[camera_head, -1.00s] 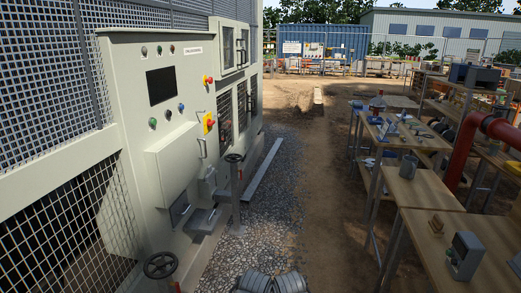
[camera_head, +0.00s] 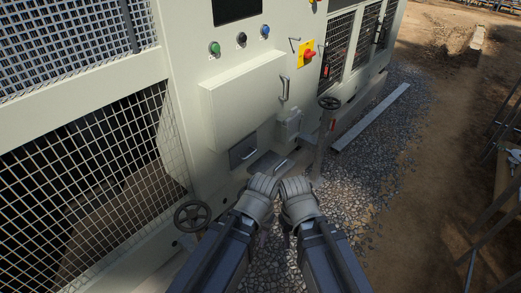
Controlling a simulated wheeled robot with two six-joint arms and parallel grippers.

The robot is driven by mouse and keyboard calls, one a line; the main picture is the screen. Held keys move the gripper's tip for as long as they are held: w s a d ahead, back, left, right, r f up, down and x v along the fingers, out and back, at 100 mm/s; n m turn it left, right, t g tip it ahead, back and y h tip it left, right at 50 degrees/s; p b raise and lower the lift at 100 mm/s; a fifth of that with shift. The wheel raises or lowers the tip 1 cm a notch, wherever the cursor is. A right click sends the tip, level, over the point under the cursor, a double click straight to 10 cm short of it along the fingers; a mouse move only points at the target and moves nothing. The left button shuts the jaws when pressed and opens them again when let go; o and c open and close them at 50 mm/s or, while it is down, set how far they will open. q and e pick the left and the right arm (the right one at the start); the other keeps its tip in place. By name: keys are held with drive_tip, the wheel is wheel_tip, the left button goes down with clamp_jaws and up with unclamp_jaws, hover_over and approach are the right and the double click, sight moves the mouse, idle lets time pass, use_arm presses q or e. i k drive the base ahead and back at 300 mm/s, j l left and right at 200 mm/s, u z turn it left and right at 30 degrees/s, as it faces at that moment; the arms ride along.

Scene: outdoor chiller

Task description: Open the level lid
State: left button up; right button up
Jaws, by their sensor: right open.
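The fingertips of both are hard to make out.
A larger box cover (camera_head: 242,100) with a handle (camera_head: 284,89) juts out above. A handwheel (camera_head: 192,216) is at lower left, and a valve post (camera_head: 322,135) with a handwheel stands to the right.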

sight(279, 166)
drive_tip(key=i+l+u, duration=0.15)
drive_tip(key=l, duration=0.3)
drive_tip(key=i+l+u, duration=0.15)
drive_tip(key=l, duration=0.3)
drive_tip(key=i+l+u, duration=0.15)
drive_tip(key=l, duration=0.35)
drive_tip(key=l+u, duration=0.2)
drive_tip(key=l, duration=0.3)
drive_tip(key=i, duration=0.05)
